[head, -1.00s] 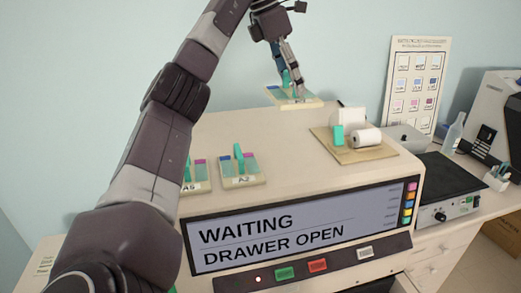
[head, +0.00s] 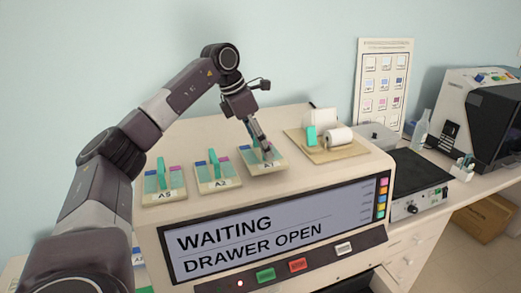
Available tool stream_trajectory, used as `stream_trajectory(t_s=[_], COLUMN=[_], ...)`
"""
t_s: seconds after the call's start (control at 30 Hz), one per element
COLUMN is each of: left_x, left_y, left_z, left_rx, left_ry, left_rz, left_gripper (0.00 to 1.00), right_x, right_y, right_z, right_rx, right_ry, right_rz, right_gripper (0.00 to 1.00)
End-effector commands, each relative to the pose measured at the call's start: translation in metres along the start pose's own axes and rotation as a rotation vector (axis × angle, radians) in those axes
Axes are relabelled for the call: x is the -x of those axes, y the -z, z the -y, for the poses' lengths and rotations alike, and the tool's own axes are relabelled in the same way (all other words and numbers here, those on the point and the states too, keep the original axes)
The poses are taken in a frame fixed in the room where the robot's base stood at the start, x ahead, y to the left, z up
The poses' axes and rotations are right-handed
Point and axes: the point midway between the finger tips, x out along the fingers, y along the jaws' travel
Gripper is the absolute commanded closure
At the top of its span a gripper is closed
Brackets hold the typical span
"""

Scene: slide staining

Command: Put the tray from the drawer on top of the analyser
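The beige analyser (head: 375,170) shows "WAITING / DRAWER OPEN" on its display (head: 270,228). A tray labelled A1 (head: 268,166), with coloured slides and a green handle, is at the right end of a row of trays on the analyser's top. My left gripper (head: 262,145) is at its handle and appears shut on it; the fingers partly hide the handle. The tray looks level, at or very near the top surface; exact contact cannot be told. My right gripper is not in view. The open drawer is not clearly seen.
Trays A2 (head: 216,184) and A5 (head: 165,198) stand left of A1. A tan board (head: 340,153) with a paper roll (head: 339,136) lies close to its right. Coloured pieces (head: 138,258) show low at the left, partly behind my arm.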

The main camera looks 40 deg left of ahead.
Motion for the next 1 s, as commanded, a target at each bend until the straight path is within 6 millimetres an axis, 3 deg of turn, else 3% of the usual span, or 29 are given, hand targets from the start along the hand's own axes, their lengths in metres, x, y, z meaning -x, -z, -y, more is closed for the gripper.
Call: stream_trajectory(t_s=[0.2, 0.57, 0.6, 0.7, 1.0], left_x=[-0.022, -0.026, -0.025, -0.025, -0.024], left_y=[0.009, 0.011, 0.010, 0.010, 0.010], left_z=[0.000, 0.000, 0.000, 0.000, 0.000], left_rx=[0.000, -0.001, -0.001, -0.001, -0.001], left_ry=[0.000, 0.000, 0.001, 0.001, 0.000], left_rz=[0.000, 0.000, 0.000, -0.001, 0.000], left_gripper=[0.66, 0.66, 0.32, 0.21, 0.19], right_x=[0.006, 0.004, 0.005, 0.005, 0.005], right_y=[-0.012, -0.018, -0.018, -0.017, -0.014], right_z=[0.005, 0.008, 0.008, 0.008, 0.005], right_rx=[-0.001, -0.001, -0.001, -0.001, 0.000], right_ry=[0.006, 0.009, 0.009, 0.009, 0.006], right_rz=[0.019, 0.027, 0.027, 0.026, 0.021], right_gripper=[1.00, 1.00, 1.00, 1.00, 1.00])
